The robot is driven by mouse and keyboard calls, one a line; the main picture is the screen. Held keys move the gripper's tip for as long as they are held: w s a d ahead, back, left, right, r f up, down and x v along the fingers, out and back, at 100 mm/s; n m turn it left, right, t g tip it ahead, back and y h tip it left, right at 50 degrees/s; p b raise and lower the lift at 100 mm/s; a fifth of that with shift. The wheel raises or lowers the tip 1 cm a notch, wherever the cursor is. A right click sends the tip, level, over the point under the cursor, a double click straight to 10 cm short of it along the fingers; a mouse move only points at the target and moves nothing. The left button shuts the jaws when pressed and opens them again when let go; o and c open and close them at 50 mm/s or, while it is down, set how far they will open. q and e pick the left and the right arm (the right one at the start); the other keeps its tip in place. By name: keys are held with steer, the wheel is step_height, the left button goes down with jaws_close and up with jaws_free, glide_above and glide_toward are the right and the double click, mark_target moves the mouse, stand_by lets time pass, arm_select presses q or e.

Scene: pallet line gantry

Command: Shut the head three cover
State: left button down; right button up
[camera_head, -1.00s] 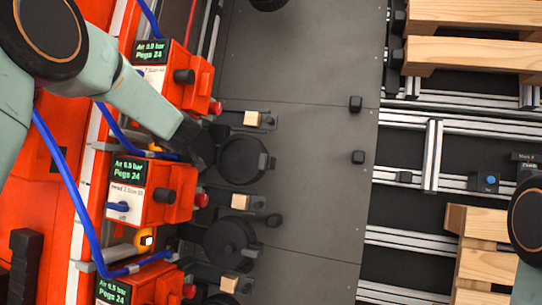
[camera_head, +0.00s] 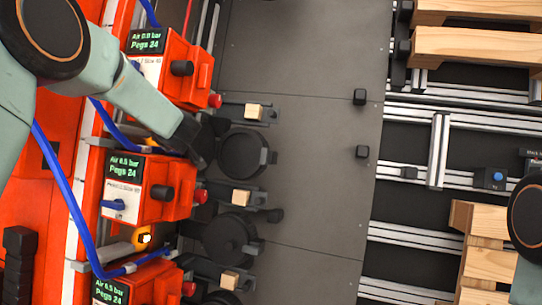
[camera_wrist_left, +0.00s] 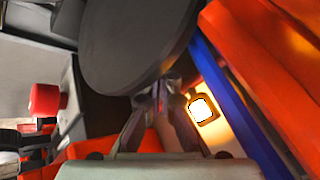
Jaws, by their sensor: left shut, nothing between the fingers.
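A dark round cover (camera_head: 243,153) lies to the right, between this unit and the one above. Another dark round cover (camera_head: 230,240) lies lower down; which one belongs to head three is not clear. My left gripper (camera_head: 207,143) is shut and empty at the left edge of the upper cover. In the left wrist view the gripper's fingertips (camera_wrist_left: 158,92) are by the rim of a large dark disc (camera_wrist_left: 135,40); contact cannot be told. My right gripper is out of view.
Another orange unit (camera_head: 175,65) stands above and one below. A blue hose (camera_head: 65,185) runs past the units. A lit amber lamp (camera_head: 144,238) sits by the middle unit. Grey plate (camera_head: 310,60) is open to the right, then rails and wooden pallets (camera_head: 480,50).

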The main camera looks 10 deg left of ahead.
arm_select(q)
steer(key=shift+s+d+r+p, duration=0.1)
steer(key=shift+s+d+p, duration=0.15)
steer(key=shift+d, duration=0.7)
steer(key=shift+s+d+p, duration=0.15)
steer(key=shift+d+p, duration=0.1)
steer(key=shift+d, duration=0.7)
steer(key=shift+s+d+r+p, duration=0.1)
steer(key=shift+s+d+p, duration=0.15)
steer(key=shift+d, duration=0.7)
